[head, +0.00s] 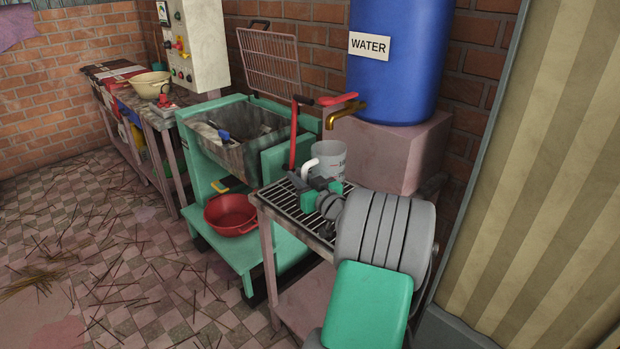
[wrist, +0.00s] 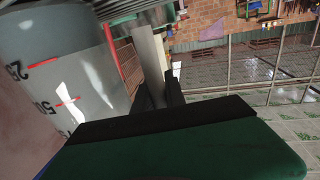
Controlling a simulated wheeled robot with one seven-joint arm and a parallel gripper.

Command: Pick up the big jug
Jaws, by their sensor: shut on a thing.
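The big jug (head: 333,157) is a translucent grey measuring jug with a white handle (head: 310,166), upright over the wire rack of the cart. My gripper (head: 313,184) reaches it from the front right and is shut on the handle. In the wrist view the jug's wall (wrist: 65,70) with red and black marks fills the left side. The pale handle (wrist: 149,60) runs between the dark fingers of my gripper (wrist: 160,92). The jug's base is hidden behind my gripper, so I cannot tell whether it touches the rack.
A brass tap (head: 345,112) from the blue water barrel (head: 395,60) hangs just above and behind the jug. A red lever (head: 294,135) stands close on the left. The floor at left is open, strewn with sticks.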

